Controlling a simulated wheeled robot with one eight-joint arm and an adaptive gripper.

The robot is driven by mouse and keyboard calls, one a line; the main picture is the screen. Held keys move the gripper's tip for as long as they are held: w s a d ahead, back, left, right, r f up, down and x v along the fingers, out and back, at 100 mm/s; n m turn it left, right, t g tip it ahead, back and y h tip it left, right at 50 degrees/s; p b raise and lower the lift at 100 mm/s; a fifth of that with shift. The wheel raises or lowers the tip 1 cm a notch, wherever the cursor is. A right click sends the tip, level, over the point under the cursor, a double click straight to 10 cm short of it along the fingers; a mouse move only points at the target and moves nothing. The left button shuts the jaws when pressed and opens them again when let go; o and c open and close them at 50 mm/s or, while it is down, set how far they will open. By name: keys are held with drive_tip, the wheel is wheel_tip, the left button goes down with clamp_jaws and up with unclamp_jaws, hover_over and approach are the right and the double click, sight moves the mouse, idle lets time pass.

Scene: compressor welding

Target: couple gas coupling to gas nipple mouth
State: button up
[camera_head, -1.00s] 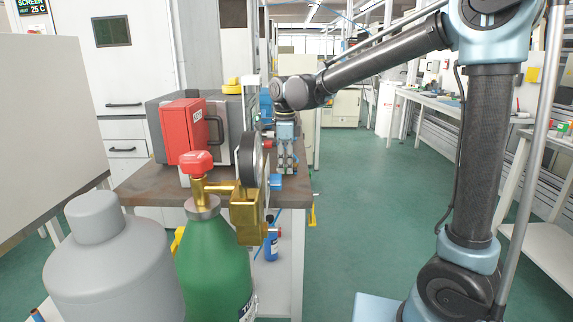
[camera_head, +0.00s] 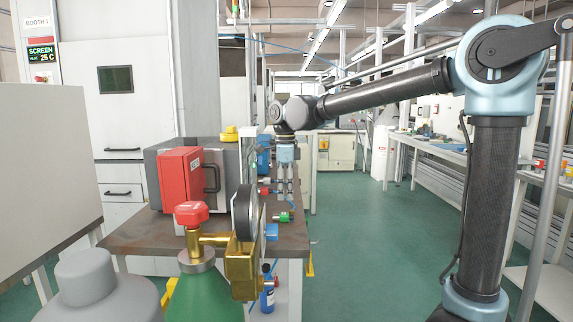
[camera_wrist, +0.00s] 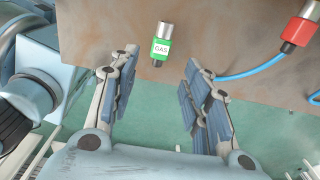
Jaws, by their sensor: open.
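The gas coupling (camera_wrist: 160,45) is a short green piece with a metal end and a white "GAS" label. In the wrist view it is near the edge of the brown bench top, beyond and between my fingertips. A green piece in the head view (camera_head: 283,216), below my gripper, looks like the same coupling. My gripper (camera_wrist: 158,85) is open and empty; it also shows from behind the regulator in the head view (camera_head: 287,185). I cannot make out the gas nipple mouth for certain. A brass regulator (camera_head: 240,262) with a round gauge sits on the green cylinder (camera_head: 200,300).
A red fitting (camera_wrist: 299,30) with a blue hose (camera_wrist: 250,70) is right of the coupling. The bench (camera_head: 150,238) carries a red box (camera_head: 181,180) and a grey machine (camera_head: 222,160). A grey cylinder (camera_head: 88,285) stands in front. The green aisle floor (camera_head: 370,240) is clear.

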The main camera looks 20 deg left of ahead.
wheel_tip(320, 180, up, 10)
drive_tip(key=f, duration=0.1)
drive_tip(key=d+f+n, duration=0.3)
drive_tip(key=d+f, duration=0.1)
drive_tip(key=d, duration=1)
drive_tip(key=d+f+n, duration=0.3)
drive_tip(key=d+f, duration=0.2)
drive_tip(key=d, duration=0.9)
drive_tip(key=s+d+f+n+t, duration=0.1)
drive_tip(key=s+d+f+n, duration=0.3)
drive_tip(key=d+f, duration=0.5)
drive_tip(key=s+d+f+n+t, duration=0.1)
drive_tip(key=s+d+f+n, duration=0.3)
drive_tip(key=s+d+f, duration=0.5)
wheel_tip(320, 180, down, 2)
drive_tip(key=shift+d+f+n, duration=0.25)
drive_tip(key=shift+n, duration=0.15)
